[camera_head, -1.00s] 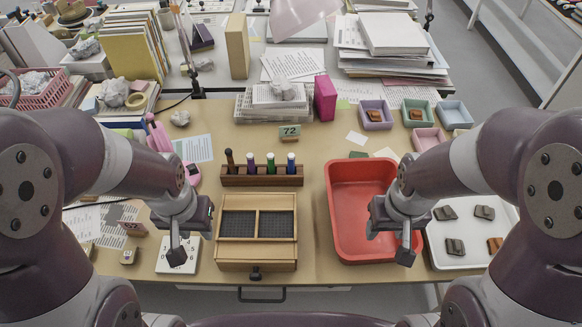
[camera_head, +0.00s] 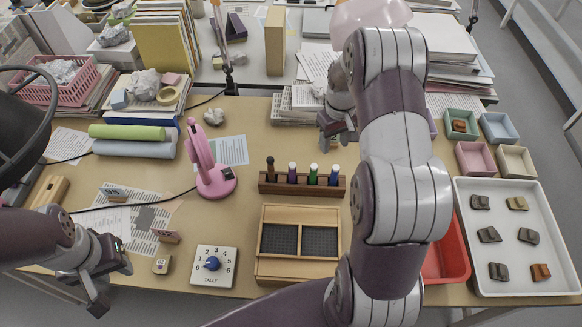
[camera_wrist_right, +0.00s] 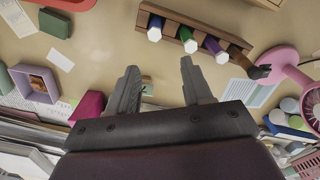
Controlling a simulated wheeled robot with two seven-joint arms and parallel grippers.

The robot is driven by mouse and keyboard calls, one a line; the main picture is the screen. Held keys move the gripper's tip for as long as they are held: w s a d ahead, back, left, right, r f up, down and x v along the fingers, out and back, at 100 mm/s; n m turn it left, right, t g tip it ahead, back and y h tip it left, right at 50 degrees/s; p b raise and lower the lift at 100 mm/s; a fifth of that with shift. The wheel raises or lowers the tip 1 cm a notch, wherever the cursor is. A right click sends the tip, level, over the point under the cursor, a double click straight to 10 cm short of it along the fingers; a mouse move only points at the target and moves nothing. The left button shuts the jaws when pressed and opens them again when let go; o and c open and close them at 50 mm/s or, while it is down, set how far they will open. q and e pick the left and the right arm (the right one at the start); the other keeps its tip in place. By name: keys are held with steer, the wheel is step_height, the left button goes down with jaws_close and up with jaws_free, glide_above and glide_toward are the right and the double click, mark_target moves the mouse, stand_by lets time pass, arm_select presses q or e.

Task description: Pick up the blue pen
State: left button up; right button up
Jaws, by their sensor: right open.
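The blue pen (camera_head: 335,174) stands at the right end of the wooden rack (camera_head: 302,188), its cap up. In the right wrist view the blue pen (camera_wrist_right: 155,29) is at the left of the row. My right gripper (camera_head: 338,128) is open and empty, above and beyond the rack. In the right wrist view its fingers (camera_wrist_right: 160,78) are spread, with the pens past their tips and nothing between them. My left gripper (camera_head: 108,283) is open and empty at the front left, far from the pen.
Green (camera_head: 313,173), purple (camera_head: 292,172) and brown (camera_head: 270,168) pieces share the rack. A wooden box (camera_head: 298,268) lies in front. My right arm partly hides the red tray (camera_head: 456,255). A white tray (camera_head: 510,285) holds several sherds.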

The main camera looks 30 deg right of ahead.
mark_target(337, 168)
steer(key=f, duration=0.1)
steer(key=s+f, duration=0.1)
steer(key=f, duration=0.1)
steer(key=s+f, duration=0.1)
steer(key=shift+s+d+f+p, duration=0.1)
steer(key=shift+d+f+p, duration=0.25)
steer(key=shift+p, duration=0.05)
steer(key=f, duration=0.3)
steer(key=shift+w+a+f+p, duration=0.15)
steer(key=shift+w+f+p, duration=0.15)
steer(key=shift+w+p, duration=0.1)
steer(key=f, duration=0.4)
steer(key=shift+s+p, duration=0.35)
steer(key=shift+s, duration=0.05)
steer(key=shift+f, duration=0.1)
steer(key=shift+w, duration=0.1)
steer(key=shift+c, duration=0.9)
arm_select(q)
steer(key=r, duration=0.1)
steer(key=s+d+r, duration=0.1)
steer(key=shift+r, duration=0.35)
arm_select(e)
jaws_close()
